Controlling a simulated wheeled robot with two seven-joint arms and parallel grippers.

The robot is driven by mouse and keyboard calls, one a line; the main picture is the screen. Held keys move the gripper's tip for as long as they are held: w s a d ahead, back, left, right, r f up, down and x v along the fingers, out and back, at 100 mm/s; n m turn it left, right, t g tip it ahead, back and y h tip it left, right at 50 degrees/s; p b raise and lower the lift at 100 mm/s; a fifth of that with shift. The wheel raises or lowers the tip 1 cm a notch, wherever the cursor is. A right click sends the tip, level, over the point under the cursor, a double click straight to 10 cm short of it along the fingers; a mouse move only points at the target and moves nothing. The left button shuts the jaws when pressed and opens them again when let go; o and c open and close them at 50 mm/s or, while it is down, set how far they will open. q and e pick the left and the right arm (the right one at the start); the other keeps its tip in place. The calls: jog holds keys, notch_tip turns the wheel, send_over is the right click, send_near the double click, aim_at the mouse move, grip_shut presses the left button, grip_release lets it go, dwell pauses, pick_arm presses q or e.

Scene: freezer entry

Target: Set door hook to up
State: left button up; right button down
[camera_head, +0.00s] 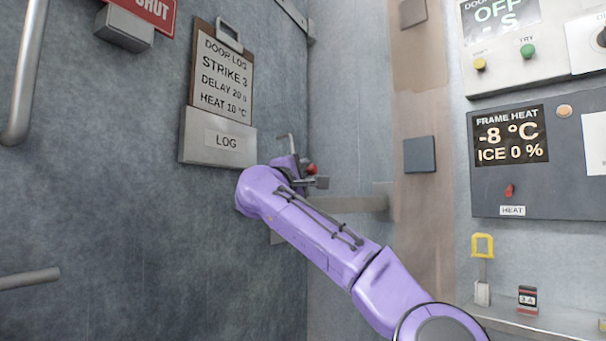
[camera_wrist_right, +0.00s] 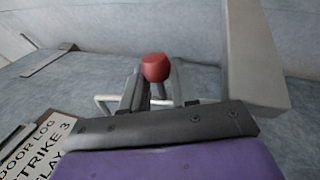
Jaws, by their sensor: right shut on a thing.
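A small red knob (camera_head: 311,169) shows just past the end of my right arm, near the right edge of the grey door; I take it as part of the door hook. In the right wrist view the knob (camera_wrist_right: 155,67) sits between the fingertips of my right gripper (camera_wrist_right: 157,88), which is shut on it. In the head view my right gripper (camera_head: 314,182) is partly hidden by its own purple arm. A flat grey bar (camera_head: 350,203) lies roughly level from the door towards the frame; its left end is hidden behind my arm. My left gripper is not in view.
A log board (camera_head: 226,75) hangs on the door above my wrist. A thin bent handle (camera_head: 291,143) stands close by the gripper. The heat panel (camera_head: 545,180) and a shelf (camera_head: 545,318) are on the right wall. The door's lower left is largely clear.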

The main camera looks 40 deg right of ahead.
jog(key=c, duration=1)
grip_release()
jog(key=shift+f, duration=0.1)
jog(key=shift+o, duration=0.2)
jog(key=shift+s+d, duration=0.1)
jog(key=shift+s, duration=0.1)
jog(key=shift+a+f, duration=0.1)
jog(key=shift+a, duration=0.2)
jog(key=b+v, duration=0.4)
jog(key=v, duration=0.6)
